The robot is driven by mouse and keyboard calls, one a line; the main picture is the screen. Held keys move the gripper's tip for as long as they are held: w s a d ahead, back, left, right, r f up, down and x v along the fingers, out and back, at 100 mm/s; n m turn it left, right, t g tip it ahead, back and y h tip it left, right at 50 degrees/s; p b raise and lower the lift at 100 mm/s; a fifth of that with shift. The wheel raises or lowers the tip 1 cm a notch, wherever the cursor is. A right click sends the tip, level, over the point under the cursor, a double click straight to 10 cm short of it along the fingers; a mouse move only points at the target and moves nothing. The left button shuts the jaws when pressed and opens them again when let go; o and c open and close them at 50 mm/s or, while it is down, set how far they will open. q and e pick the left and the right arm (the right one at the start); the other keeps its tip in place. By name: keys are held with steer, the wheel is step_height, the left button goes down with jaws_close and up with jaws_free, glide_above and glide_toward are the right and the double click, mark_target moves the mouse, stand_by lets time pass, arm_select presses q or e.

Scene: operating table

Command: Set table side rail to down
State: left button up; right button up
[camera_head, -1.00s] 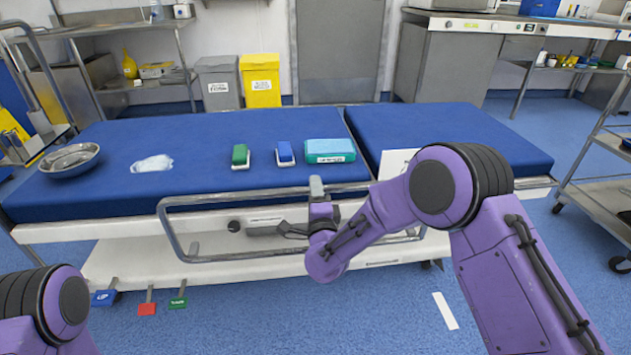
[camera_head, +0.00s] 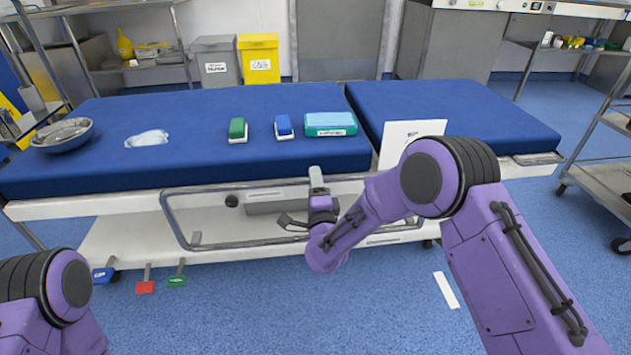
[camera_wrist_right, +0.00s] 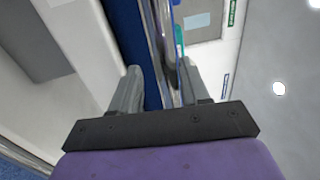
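The side rail (camera_head: 250,244) is a grey metal tube frame along the near side of the blue-topped operating table (camera_head: 200,180). Its top bar lies just below the mattress edge, in front of the white table side. My right gripper (camera_head: 317,178) is at the top bar, right of the rail's middle. In the right wrist view my right gripper (camera_wrist_right: 160,72) has its two grey fingers apart, with a shiny bar (camera_wrist_right: 155,45) running between them; contact is unclear. My left arm shows at lower left, but its gripper is outside the picture.
Coloured pedals (camera_head: 145,287) are below. A trolley (camera_head: 605,160) stands right.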

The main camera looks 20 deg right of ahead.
steer(key=shift+r, duration=0.1)
steer(key=shift+s, duration=0.25)
steer(key=p+v, duration=0.1)
steer(key=v, duration=0.9)
steer(key=shift+p, duration=0.4)
